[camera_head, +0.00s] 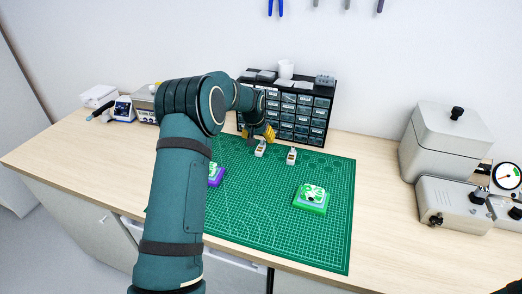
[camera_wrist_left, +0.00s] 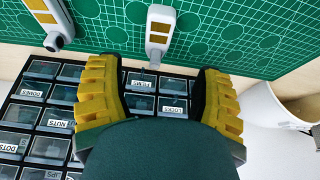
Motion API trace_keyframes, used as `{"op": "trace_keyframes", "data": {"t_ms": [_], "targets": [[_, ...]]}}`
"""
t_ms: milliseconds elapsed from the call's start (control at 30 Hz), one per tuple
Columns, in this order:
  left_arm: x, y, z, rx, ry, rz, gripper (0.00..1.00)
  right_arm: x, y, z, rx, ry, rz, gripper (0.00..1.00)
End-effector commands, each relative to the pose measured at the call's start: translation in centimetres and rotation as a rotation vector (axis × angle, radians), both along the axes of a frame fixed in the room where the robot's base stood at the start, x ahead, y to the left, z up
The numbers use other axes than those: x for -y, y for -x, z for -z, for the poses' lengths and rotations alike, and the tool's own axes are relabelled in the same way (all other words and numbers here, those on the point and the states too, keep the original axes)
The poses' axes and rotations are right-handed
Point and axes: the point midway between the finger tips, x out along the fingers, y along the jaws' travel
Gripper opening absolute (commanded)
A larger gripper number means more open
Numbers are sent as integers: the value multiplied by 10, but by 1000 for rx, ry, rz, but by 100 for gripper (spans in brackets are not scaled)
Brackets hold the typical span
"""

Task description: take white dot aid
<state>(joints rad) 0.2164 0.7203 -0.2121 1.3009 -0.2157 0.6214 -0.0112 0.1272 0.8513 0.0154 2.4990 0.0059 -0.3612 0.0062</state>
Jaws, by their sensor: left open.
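Two small white-and-grey aids with orange-brown patches lie on the green mat (camera_head: 250,230) near its back edge. The left aid (camera_head: 260,149) is close to my left gripper (camera_head: 260,133); the right aid (camera_head: 291,156) is a little apart. In the left wrist view, the left aid (camera_wrist_left: 160,32) lies ahead of my open left gripper (camera_wrist_left: 160,75), roughly centred between its yellow fingers and not held. The right aid (camera_wrist_left: 54,24) shows at the upper left there. I cannot make out a white dot on either. My right gripper does not show.
A black drawer cabinet (camera_head: 317,113) stands directly behind the mat. A green stand (camera_head: 311,204) with a white-and-green top and a purple stand (camera_head: 215,175) are on the mat. Grey machines (camera_head: 445,150) stand at right. The mat's front right is clear.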

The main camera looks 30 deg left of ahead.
Motion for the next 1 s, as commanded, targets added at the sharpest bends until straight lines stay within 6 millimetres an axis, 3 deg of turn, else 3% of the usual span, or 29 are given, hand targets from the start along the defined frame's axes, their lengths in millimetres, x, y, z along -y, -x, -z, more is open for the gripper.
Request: {"op": "trace_keyframes", "data": {"t_ms": [167,500,800,1000], "targets": [[-1,-5,10,-1,1,-1,66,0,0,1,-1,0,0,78],[-2,-25,48,-1,2,-1,66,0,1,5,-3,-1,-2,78],[-3,-26,50,0,1,-1,68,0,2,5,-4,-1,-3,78],[-3,-26,51,0,1,-1,0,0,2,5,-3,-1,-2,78]]}}
